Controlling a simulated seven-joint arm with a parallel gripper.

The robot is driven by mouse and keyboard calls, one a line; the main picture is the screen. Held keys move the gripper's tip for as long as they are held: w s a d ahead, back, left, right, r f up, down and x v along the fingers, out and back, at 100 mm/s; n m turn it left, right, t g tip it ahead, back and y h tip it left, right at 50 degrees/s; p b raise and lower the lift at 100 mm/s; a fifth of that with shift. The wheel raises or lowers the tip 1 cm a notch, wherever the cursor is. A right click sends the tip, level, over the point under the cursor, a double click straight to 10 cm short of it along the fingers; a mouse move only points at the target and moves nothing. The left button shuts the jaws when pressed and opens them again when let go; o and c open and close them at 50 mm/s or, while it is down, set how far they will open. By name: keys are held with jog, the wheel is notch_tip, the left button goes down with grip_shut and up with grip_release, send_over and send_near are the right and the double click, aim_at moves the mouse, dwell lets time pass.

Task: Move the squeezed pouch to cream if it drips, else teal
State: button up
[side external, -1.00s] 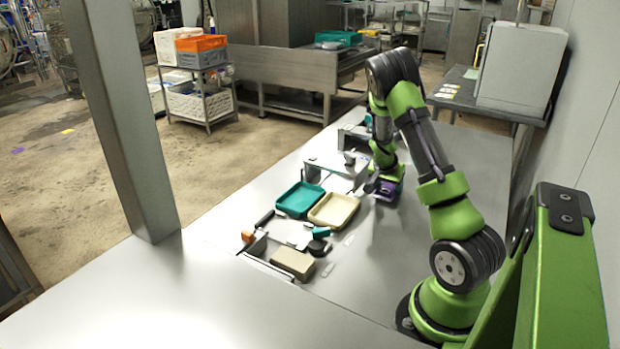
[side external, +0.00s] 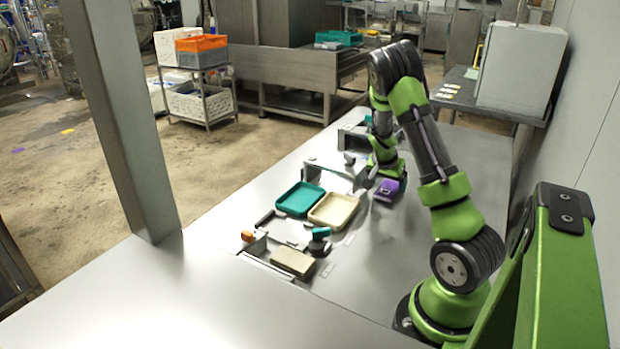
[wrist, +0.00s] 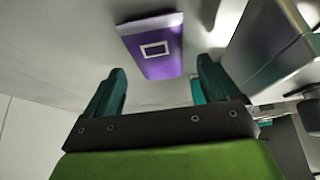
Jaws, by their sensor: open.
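A purple pouch (side external: 387,191) with a pale rectangular label lies on the steel bench in front of my gripper (side external: 384,172). In the wrist view the pouch (wrist: 152,45) is beyond the fingertips, apart from them and roughly between their lines. My gripper (wrist: 162,72) is open and empty, with a teal finger on each side. The teal tray (side external: 283,207) and the cream tray (side external: 322,222) sit side by side on the bench, left of the pouch. Both trays look empty. I cannot make out any drip on or around the pouch.
A metal fixture (side external: 330,172) stands behind the trays. Nearer the camera are a beige block (side external: 293,262), a teal-and-black item (side external: 320,233) and an orange part (side external: 247,236). A grey post (side external: 115,120) rises at left.

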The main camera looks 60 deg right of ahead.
jog(key=v, duration=0.9)
jog(key=w+a+r+n+t+y, duration=0.1)
jog(key=a+r+n+t+y, duration=0.1)
jog(key=a, duration=0.8)
jog(key=w+a+r+n+t+y, duration=0.1)
jog(key=a+r+n, duration=0.3)
jog(key=a, duration=0.6)
jog(key=w+a+r+n+t+y, duration=0.1)
jog(key=a+r+n+t+y, duration=0.2)
jog(key=a, duration=0.7)
notch_tip(320, 180, up, 3)
jog(key=shift+w+a+f+y, duration=0.15)
jog(key=shift+w+f+y, duration=0.05)
jog(key=shift+w+y, duration=0.15)
jog(key=shift+o, duration=0.4)
jog(key=s+a+r+n+t+y, duration=0.1)
jog(key=s+a+r+n, duration=0.1)
jog(key=s+a+n, duration=0.3)
jog(key=a, duration=0.3)
jog(key=shift+a+r, duration=0.15)
jog(key=shift+a, duration=0.2)
jog(key=shift+s, duration=0.1)
